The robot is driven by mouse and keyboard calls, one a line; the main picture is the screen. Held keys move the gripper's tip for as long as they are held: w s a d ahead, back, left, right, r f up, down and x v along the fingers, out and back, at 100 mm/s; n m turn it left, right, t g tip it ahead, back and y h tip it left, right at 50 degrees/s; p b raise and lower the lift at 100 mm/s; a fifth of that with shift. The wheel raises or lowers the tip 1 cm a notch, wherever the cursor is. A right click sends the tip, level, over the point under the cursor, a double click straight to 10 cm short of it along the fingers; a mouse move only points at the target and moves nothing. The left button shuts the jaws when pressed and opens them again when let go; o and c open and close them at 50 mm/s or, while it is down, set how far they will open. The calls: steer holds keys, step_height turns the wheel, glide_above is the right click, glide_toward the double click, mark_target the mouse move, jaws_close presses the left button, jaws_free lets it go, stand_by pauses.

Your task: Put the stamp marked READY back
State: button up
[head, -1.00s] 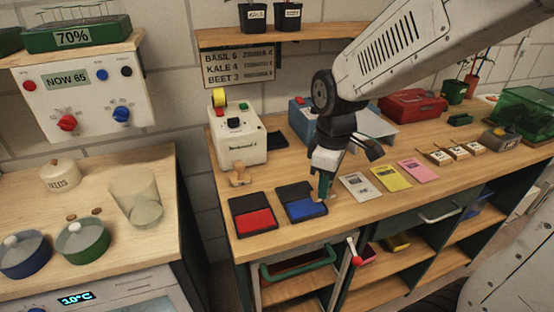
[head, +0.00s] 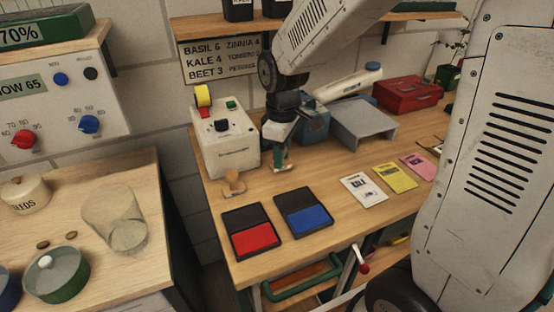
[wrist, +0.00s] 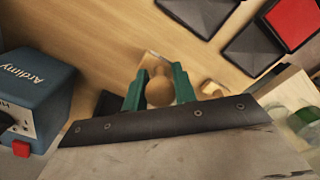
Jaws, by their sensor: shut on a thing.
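My gripper (head: 281,158) is near the back of the wooden bench, behind the blue ink pad (head: 304,212) and right of the white machine. In the wrist view its green fingers (wrist: 160,90) are shut on a wooden stamp (wrist: 159,92) by its round knob. I cannot read the stamp's marking, nor tell whether its base touches the bench. A second wooden stamp (head: 234,181) stands left of my gripper, in front of the white machine; it also shows in the wrist view (wrist: 211,88). A red ink pad (head: 252,233) lies left of the blue one.
The white machine (head: 224,146) stands left of my gripper; a blue machine (head: 314,124) and a grey stand (head: 364,122) are to its right. White, yellow and pink packets (head: 395,177) lie further right. The bench between my gripper and the pads is clear.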

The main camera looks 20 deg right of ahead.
steer(key=shift+a+f, duration=0.1)
steer(key=shift+f, duration=1.5)
steer(key=shift+f, duration=0.15)
steer(key=o, duration=0.8)
step_height(320, 180, up, 11)
steer(key=shift+r, duration=0.2)
steer(key=shift+s+r, duration=0.2)
steer(key=shift+r, duration=0.35)
steer(key=s+d+r+m, duration=0.1)
steer(key=s+m, duration=0.3)
steer(key=s, duration=0.7)
steer(key=s+d+r+m+t, duration=0.1)
steer(key=s+m, duration=0.4)
steer(key=s, duration=0.5)
steer(key=shift+s+d+r, duration=0.3)
steer(key=shift+s+d, duration=0.05)
steer(key=shift+d, duration=0.3)
